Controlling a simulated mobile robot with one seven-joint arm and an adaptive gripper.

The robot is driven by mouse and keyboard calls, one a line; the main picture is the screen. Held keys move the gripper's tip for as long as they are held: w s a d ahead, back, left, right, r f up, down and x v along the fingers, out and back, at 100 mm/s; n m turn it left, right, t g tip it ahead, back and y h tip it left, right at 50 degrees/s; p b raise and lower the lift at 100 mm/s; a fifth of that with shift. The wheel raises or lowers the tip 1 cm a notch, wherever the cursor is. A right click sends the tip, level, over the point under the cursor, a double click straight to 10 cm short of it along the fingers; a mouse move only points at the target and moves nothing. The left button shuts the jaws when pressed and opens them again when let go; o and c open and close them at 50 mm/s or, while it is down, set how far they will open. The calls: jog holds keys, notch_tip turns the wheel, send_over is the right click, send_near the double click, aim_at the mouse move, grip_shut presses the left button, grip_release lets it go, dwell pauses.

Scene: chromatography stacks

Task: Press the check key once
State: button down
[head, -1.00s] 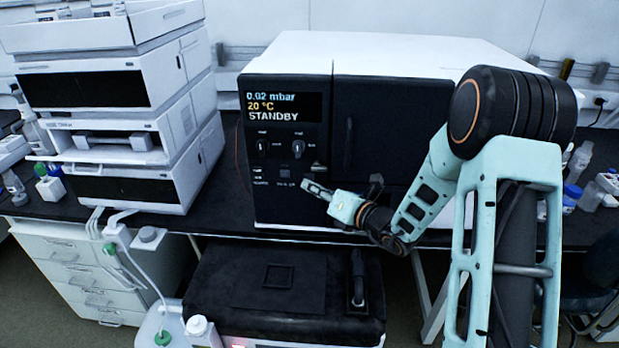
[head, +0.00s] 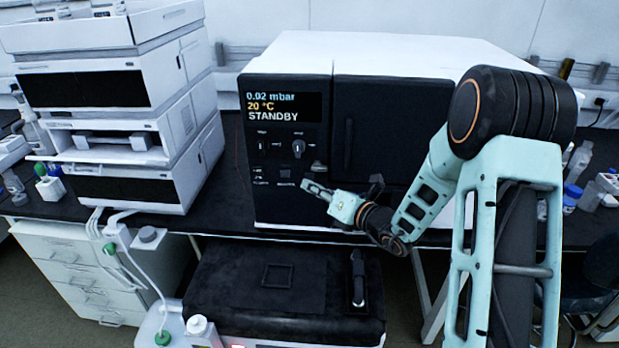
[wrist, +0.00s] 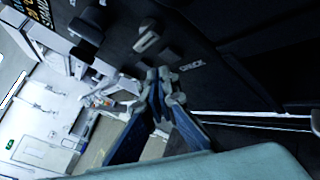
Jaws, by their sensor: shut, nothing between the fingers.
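The dark instrument's front panel (head: 270,135) has a display (head: 284,107) reading 0.02 mbar, 20 °C and STANDBY. Below its knobs is a dark square key (head: 285,173) with a small label under it; I cannot read the label surely in the head view. In the wrist view a dark key (wrist: 171,54) sits just beyond the fingertips, with a label beside it that may read CHECK. My gripper (head: 306,185) is shut and empty, its tips low and right of that key. It also shows in the wrist view (wrist: 160,76); contact with the panel cannot be told.
Two knobs (head: 298,147) sit above the keys, and a small light-marked switch (head: 258,171) is to the left. A grey lever (head: 318,167) is close above my fingers. The dark door (head: 390,130) is at right. White stacked modules (head: 120,135) stand left.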

jog(key=shift+w, duration=0.1)
jog(key=shift+w, duration=0.35)
jog(key=shift+w, duration=0.4)
dwell(0.7)
jog(key=shift+s, duration=0.8)
jog(key=shift+s, duration=0.1)
jog(key=s, duration=0.4)
jog(key=shift+s+b, duration=0.3)
jog(key=shift+s, duration=0.1)
dwell(0.5)
